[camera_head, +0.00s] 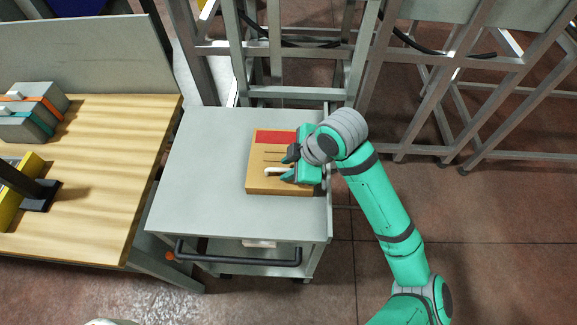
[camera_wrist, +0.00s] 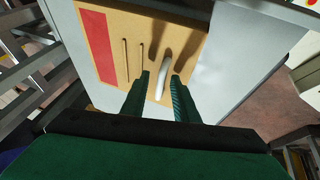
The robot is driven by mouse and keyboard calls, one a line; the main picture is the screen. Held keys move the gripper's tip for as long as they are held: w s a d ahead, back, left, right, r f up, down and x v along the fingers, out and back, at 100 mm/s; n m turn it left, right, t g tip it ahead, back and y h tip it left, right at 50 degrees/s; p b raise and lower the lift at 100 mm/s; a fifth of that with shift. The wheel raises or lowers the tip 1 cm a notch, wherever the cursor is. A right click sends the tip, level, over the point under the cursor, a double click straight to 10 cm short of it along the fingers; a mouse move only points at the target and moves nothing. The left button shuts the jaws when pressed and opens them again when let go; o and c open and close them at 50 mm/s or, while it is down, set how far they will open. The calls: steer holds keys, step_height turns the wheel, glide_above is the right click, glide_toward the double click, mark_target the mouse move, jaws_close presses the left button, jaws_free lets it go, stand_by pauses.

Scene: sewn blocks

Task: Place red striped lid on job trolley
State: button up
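The red striped lid (camera_head: 262,182) is a tan wooden board with a red band, two thin slots and a white handle (camera_head: 274,170). It lies flat on the grey top of the job trolley (camera_head: 200,170), towards the right edge. My gripper (camera_head: 286,165) is over the lid's right part. In the wrist view the lid (camera_wrist: 122,70) fills the upper middle, and the white handle (camera_wrist: 162,76) lies between the two dark green fingers of my gripper (camera_wrist: 160,84). The fingers are apart, with gaps beside the handle. The lid's right edge is partly hidden by my gripper in the head view.
A wooden table (camera_head: 100,170) stands left of the trolley, with a grey box (camera_head: 30,112) with orange and teal bands on it. Metal frames (camera_head: 290,75) stand behind the trolley. A dark push bar (camera_head: 240,258) runs along its front. The trolley's left half is clear.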

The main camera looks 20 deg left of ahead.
steer(key=v, duration=1.2)
stand_by(0.3)
